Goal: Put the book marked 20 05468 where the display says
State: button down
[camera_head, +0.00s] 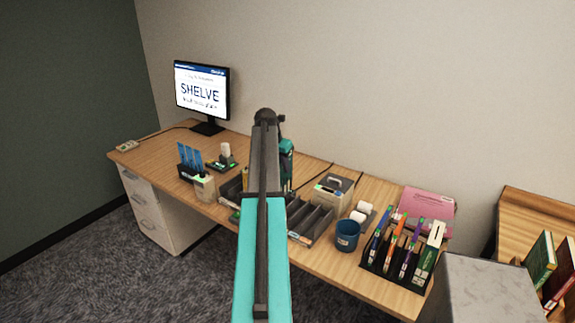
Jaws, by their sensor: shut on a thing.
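The display (201,88) stands at the back left of the desk and reads "SHELVE" in large letters; its smaller lines are too blurred to read. My arm runs up the middle of the view, and my gripper is hidden behind it. Green and dark red books (541,260) stand upright on a wooden shelf unit (540,210) at the right edge. No mark 20 05468 is legible on any book, so I cannot tell which one it is.
A grey block (490,290) stands at front right. The desk's far left is fairly clear.

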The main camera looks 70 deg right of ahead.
aim_at(287, 186)
jog(key=shift+s+d+r, duration=0.1)
jog(key=shift+s+d, duration=0.35)
jog(key=shift+s, duration=0.35)
jog(key=shift+f+b, duration=1.6)
jog(key=shift+f, duration=3.85)
jog(key=c, duration=1.6)
grip_release()
jog(key=shift+a+r, duration=0.1)
jog(key=shift+r, duration=0.05)
